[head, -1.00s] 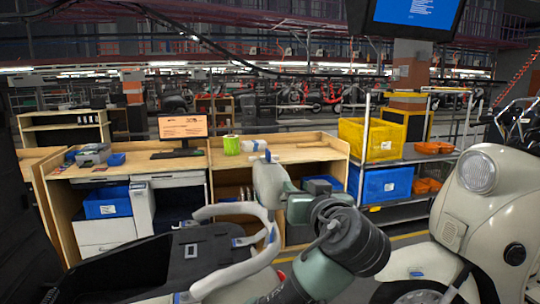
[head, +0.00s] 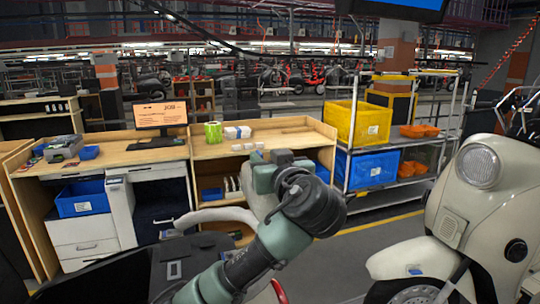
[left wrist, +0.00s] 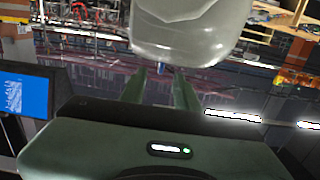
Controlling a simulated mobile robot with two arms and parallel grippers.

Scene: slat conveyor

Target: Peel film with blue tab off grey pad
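A small blue patch (head: 415,271) shows on the cream scooter's front fender. I cannot tell whether it is the film's tab. A dark panel with a grey label-like patch (head: 174,270) lies low at left; I cannot tell whether this is the grey pad. No film edge can be made out. My left arm rises from the bottom middle, and its hand points away, fingertips hidden in the head view. In the left wrist view, my left gripper (left wrist: 160,85) has its two green fingers apart, with no held object clear between them. My right gripper is not in view.
A cream scooter (head: 480,215) stands close at right. A wooden bench (head: 260,140) with a green roll (head: 213,132) stands behind my arm. A shelf cart holds a yellow crate (head: 358,123) and a blue crate (head: 374,170). Grey floor is clear between cart and scooter.

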